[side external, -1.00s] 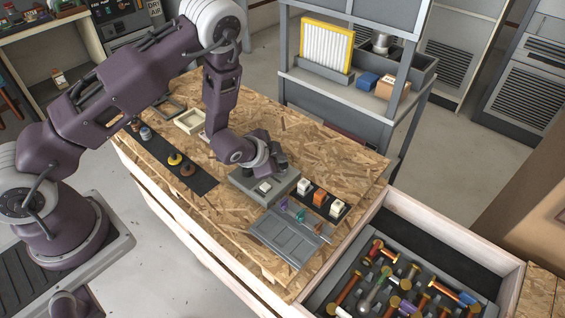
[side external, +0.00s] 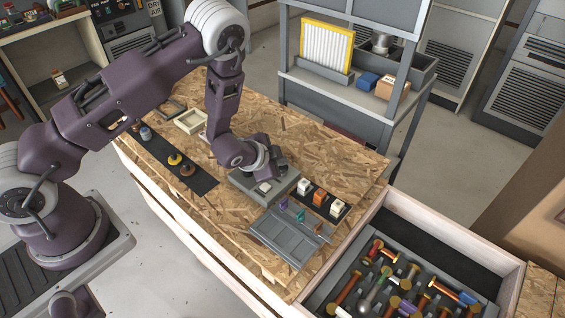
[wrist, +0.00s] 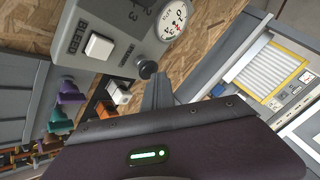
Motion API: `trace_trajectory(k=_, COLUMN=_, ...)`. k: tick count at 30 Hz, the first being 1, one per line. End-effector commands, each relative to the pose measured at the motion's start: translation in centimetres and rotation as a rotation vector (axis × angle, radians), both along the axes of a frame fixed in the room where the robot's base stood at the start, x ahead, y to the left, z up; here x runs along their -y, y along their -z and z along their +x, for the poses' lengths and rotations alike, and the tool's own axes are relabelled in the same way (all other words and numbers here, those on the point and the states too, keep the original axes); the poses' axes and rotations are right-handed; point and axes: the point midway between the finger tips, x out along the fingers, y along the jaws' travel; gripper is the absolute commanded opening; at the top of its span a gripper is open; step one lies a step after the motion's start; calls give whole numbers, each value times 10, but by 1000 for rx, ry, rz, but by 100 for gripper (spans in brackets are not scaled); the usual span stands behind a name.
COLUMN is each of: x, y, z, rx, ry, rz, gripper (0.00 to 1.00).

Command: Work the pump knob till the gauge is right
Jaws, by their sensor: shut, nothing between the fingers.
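A grey pump box (side external: 245,185) sits on the chipboard bench, below my gripper. In the wrist view, its face (wrist: 105,18) carries a white square button (wrist: 99,47) lettered BLEED, a dark round knob (wrist: 147,69) and a round white gauge (wrist: 173,18) with red and black marks. The gauge is tilted and cut by the top edge; I cannot read its needle. My gripper (wrist: 158,80) is shut and empty, its fingertips right beside the knob; I cannot tell whether they touch. In the side view my gripper (side external: 281,172) is over the box's far right part, hiding the knob and gauge.
A row of white and orange switches (side external: 321,198) stands right of the box. A grey tray (side external: 285,240) lies in front, with small coloured pieces by it. An open drawer (side external: 400,205) holds several tools at right. A dark strip with knobs (side external: 200,182) lies left.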

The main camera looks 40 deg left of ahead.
Motion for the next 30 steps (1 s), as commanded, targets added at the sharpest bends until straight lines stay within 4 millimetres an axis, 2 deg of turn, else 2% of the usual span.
trace_trajectory(k=17, x=0, y=1, z=0, rx=-2, ry=-1, rz=0, gripper=0)
trace_trajectory(k=30, x=0, y=-24, z=-1, rx=-2, ry=-1, rz=0, gripper=0)
